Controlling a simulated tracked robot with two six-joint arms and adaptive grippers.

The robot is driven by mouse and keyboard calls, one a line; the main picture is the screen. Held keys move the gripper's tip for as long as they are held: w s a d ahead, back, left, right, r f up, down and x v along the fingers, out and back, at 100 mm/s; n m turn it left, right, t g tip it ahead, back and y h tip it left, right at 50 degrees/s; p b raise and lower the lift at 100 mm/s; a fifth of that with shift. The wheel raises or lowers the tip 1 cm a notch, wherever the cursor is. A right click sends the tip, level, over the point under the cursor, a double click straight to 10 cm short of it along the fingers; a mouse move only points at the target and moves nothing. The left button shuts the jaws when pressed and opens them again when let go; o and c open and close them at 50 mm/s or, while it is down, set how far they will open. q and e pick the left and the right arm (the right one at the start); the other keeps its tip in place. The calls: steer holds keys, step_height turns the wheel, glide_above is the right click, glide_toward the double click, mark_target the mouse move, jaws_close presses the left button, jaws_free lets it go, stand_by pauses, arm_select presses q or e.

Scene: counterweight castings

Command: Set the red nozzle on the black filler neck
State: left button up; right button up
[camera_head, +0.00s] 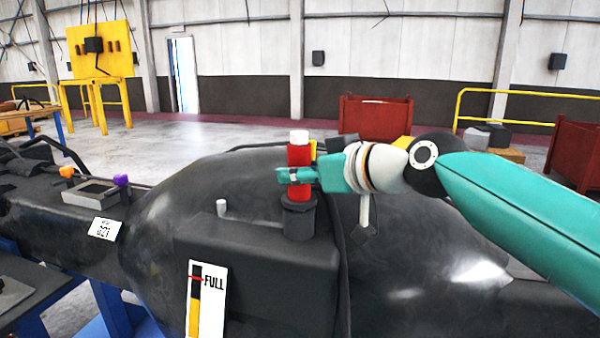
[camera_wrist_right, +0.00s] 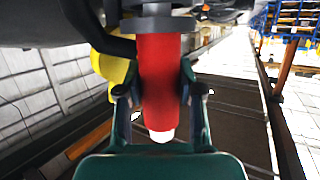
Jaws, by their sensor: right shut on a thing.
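The red nozzle (camera_head: 299,158), with a white top end, stands upright in the head view. The black filler neck (camera_head: 299,217) rises from the dark casting, directly below the nozzle. The nozzle's lower end meets the neck's top; I cannot tell whether it rests on it or sits just inside. My right gripper (camera_head: 297,175) is shut around the nozzle's middle, coming in from the right. In the right wrist view the nozzle (camera_wrist_right: 159,75) is between both fingers, and its far end meets the dark ringed neck (camera_wrist_right: 158,22). My left gripper is not in view.
The big dark casting (camera_head: 190,180) fills the middle. A FULL gauge plate (camera_head: 207,300) and a short grey peg (camera_head: 222,208) are near the neck. A dark hose (camera_head: 341,250) runs down just right of it. Orange and purple knobs (camera_head: 121,180) stand at left.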

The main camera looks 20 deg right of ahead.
steer(key=shift+f+b, duration=0.3)
steer(key=o, duration=1)
steer(key=shift+f, duration=0.1)
steer(key=shift+s, duration=0.1)
steer(key=v, duration=1.2)
